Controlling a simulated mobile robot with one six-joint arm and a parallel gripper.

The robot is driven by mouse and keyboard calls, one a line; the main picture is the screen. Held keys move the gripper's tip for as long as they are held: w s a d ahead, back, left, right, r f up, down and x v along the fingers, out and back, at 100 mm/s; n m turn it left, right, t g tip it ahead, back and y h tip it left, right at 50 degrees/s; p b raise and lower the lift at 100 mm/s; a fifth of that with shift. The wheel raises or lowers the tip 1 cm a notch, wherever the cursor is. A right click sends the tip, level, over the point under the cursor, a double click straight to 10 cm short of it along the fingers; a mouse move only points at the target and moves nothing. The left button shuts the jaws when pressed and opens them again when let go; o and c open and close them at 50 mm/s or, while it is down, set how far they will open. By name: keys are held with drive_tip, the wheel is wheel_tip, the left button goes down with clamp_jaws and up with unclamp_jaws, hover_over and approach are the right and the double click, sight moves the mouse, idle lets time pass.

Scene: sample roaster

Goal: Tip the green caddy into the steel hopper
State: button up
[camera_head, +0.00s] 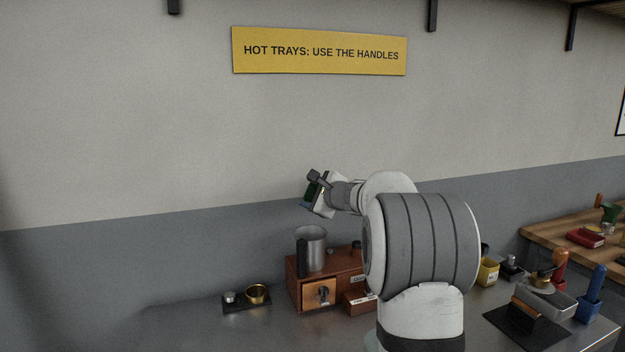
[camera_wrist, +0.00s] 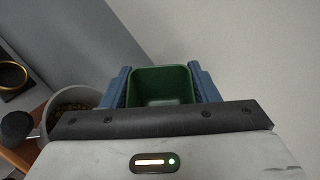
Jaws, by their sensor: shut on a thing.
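The green caddy (camera_wrist: 161,84) is held between the blue fingers of my gripper (camera_wrist: 162,92) in the wrist view. Its open mouth shows, and I see only bare green inside. In the head view the dark green caddy (camera_head: 311,191) is tilted at the end of my arm, above the hopper and apart from it. The steel hopper (camera_head: 312,248) stands upright on the wooden roaster box. In the wrist view the hopper (camera_wrist: 83,96) is at the lower left, partly hidden by my gripper body, with brown bits inside.
The wooden box (camera_head: 294,290) has a small drawer. A dark tray (camera_head: 238,307) with a brass cup (camera_head: 257,293) lies to its left. A yellow container (camera_head: 488,272) and a blue-handled tool (camera_head: 592,290) are at right. The steel bench is clear at front left.

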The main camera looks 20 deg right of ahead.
drive_tip(key=shift+w+d+r+m+g+y+p, duration=0.15)
drive_tip(key=shift+r+m+g+y+p, duration=0.45)
drive_tip(key=shift+p, duration=2.8)
drive_tip(key=shift+s+d+r+m+g+p, duration=0.2)
drive_tip(key=shift+m+p, duration=0.8)
drive_tip(key=shift+p, duration=2.4)
drive_tip(key=m+p, duration=0.1)
drive_tip(key=p, duration=0.3)
drive_tip(key=m+g+y+p, duration=0.1)
drive_tip(key=p, duration=0.3)
drive_tip(key=shift+a+f+m+p, duration=0.15)
drive_tip(key=shift+m+p, duration=0.2)
drive_tip(key=shift+m, duration=0.05)
drive_tip(key=shift+f+m+g+y+p, duration=0.3)
drive_tip(key=shift+m+y+p, duration=0.25)
drive_tip(key=shift+p, duration=0.65)
drive_tip(key=shift+f, duration=0.1)
drive_tip(key=shift+a+f, duration=0.1)
